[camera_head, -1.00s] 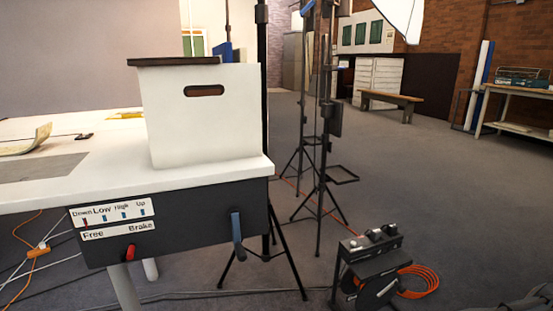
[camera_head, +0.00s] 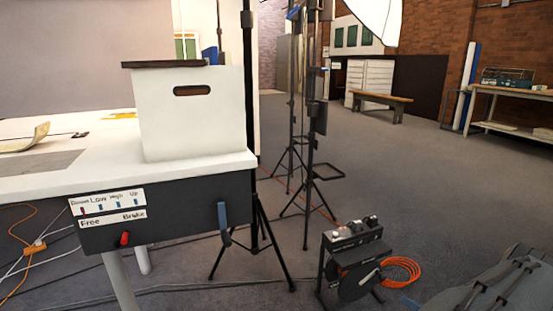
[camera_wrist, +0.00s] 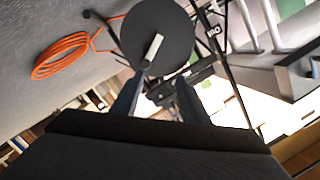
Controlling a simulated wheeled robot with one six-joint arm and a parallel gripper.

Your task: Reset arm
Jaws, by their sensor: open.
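My gripper (camera_wrist: 157,82) shows in the wrist view as two dark fingers spread apart, with nothing held between them. Past the fingertips are the round dark disc (camera_wrist: 150,35) of a cable reel and a coil of orange cable (camera_wrist: 62,55). The view is steeply tilted. I cannot clearly make out my gripper in the head view. A white archival box (camera_head: 190,120) with a dark lid (camera_head: 165,64) and an oval hand slot stands upright on the white table (camera_head: 90,170), near its right end.
The table's end panel (camera_head: 165,215) carries labels and levers. Black light stands (camera_head: 308,150) rise right of it. The cable reel (camera_head: 355,265) stands on the floor at front. A grey shape with dark bars (camera_head: 490,285) fills the lower right corner. Open floor (camera_head: 420,170) lies beyond.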

